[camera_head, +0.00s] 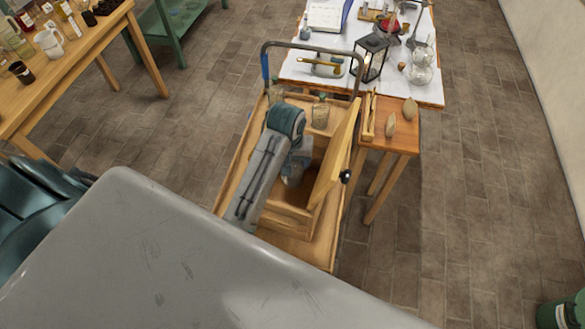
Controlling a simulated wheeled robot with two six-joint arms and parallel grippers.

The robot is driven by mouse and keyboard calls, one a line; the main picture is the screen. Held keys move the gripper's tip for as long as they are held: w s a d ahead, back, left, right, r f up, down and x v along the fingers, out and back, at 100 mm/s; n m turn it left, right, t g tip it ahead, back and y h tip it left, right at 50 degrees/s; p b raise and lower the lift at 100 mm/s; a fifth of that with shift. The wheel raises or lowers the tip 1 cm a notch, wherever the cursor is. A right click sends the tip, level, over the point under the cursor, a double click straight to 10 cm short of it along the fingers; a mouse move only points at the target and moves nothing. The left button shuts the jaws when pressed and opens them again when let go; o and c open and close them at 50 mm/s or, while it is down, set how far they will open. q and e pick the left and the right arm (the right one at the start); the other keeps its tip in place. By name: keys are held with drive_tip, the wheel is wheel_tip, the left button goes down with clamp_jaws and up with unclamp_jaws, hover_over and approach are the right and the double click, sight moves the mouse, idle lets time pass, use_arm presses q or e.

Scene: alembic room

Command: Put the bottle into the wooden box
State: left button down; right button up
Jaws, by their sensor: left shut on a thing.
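The wooden box (287,213) stands on a wooden cart, with its hinged wooden lid (336,160) raised on the right side. My left gripper (296,168) points down at the box's opening, partly hidden by my own grey and teal arm. It is shut on a small, clear, bluish bottle (291,176), of which only a part shows. The bottle is over or inside the opening; I cannot tell how deep it sits. My right gripper is not in view.
The cart (233,171) has a metal handle (312,46) at its far end and glass jars (320,113) behind the box. A small side table (402,140) stands close on the right. A cluttered worktable (300,72) is beyond. Another table (88,48) is at left.

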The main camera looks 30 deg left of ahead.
use_arm(q)
drive_tip(key=shift+f+p, duration=0.55)
drive_tip(key=shift+f, duration=1.4)
drive_tip(key=shift+f, duration=0.3)
drive_tip(key=shift+f, duration=0.3)
drive_tip(key=shift+c, duration=1.9)
unclamp_jaws()
